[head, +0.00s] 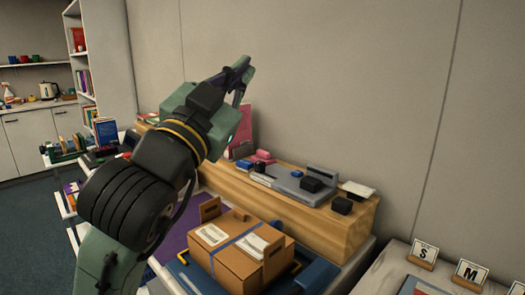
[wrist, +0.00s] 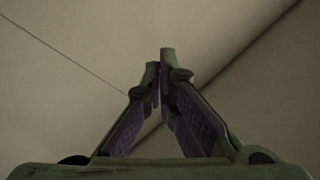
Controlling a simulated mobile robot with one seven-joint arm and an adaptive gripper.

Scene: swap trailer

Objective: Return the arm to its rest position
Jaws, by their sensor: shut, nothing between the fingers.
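My arm rises from the lower left of the head view, with its green and black links bent upward. My gripper (head: 243,76) is at the arm's end, raised well above the wooden bench and pointing up and to the right, in front of the grey wall. In the wrist view my gripper (wrist: 160,58) has its fingertips together with nothing held between them. Only bare wall or ceiling panels show beyond the fingers there.
Below the arm, a cardboard box (head: 245,262) sits in a blue tray. Behind it, a wooden bench (head: 335,235) carries a grey device (head: 300,186) and small black blocks. Signs marked S (head: 424,252) and M (head: 468,273) stand at right. Shelves are far left. Air around the gripper is clear.

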